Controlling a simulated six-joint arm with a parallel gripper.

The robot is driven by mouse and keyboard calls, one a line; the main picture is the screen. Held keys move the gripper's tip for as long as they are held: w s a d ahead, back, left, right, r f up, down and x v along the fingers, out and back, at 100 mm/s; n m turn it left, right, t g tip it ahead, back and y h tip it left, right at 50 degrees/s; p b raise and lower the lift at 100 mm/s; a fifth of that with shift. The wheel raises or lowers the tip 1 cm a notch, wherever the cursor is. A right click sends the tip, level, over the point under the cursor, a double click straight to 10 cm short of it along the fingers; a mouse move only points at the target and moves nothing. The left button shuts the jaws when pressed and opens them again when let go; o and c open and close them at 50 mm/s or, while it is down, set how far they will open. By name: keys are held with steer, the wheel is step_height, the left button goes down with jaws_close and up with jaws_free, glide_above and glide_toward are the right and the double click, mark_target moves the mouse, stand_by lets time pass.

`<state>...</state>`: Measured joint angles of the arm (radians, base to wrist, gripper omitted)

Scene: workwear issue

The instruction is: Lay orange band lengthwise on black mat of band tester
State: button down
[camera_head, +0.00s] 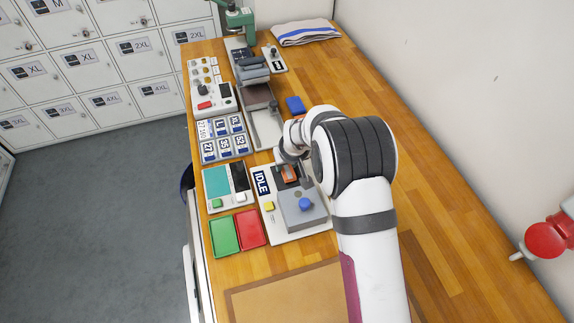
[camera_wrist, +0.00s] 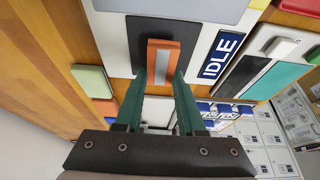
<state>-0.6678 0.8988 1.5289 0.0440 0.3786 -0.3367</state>
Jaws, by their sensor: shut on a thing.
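The orange band (camera_wrist: 165,60) has a pale grey stripe along its middle. My gripper (camera_wrist: 162,76) is shut on it, with a green finger at each side near its lower end in the wrist view. The band overlaps the black mat (camera_wrist: 140,38) of the band tester (camera_wrist: 108,40), its long side running up and down the picture. I cannot tell whether it touches the mat or hangs just above it. In the head view the band (camera_head: 290,173) shows beside my wrist, over the tester (camera_head: 268,222) marked IDLE. My arm partly covers the mat there.
On the tester, a grey block with a blue knob (camera_head: 306,204) stands in front of the band, and a yellow button (camera_head: 269,206) is to its left. Green (camera_head: 224,237) and red (camera_head: 251,228) trays lie at the front left. A blue block (camera_head: 295,105) sits behind my arm.

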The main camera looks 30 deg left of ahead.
steer(key=shift+f, duration=0.45)
steer(key=shift+f, duration=0.1)
steer(key=c, duration=0.5)
jaws_free()
steer(key=v, duration=1.2)
steer(key=s+d+r+m+h, duration=0.1)
steer(key=s+d+r+m, duration=0.15)
steer(key=d, duration=0.35)
steer(key=s+d+r+m, duration=0.1)
steer(key=d+r+m, duration=0.1)
steer(key=d+r, duration=0.3)
steer(key=s+d+m+g, duration=0.1)
steer(key=s+d+m, duration=0.2)
steer(key=s+d, duration=0.2)
steer(key=s+d+r+m+g, duration=0.1)
steer(key=s+d+m, duration=0.2)
steer(key=s+d, duration=0.3)
steer(key=s+d+r+m+g, duration=0.1)
steer(key=s+d+m, duration=0.3)
steer(key=s, duration=0.7)
steer(key=shift+s+d, duration=0.35)
steer(key=shift+d, duration=0.55)
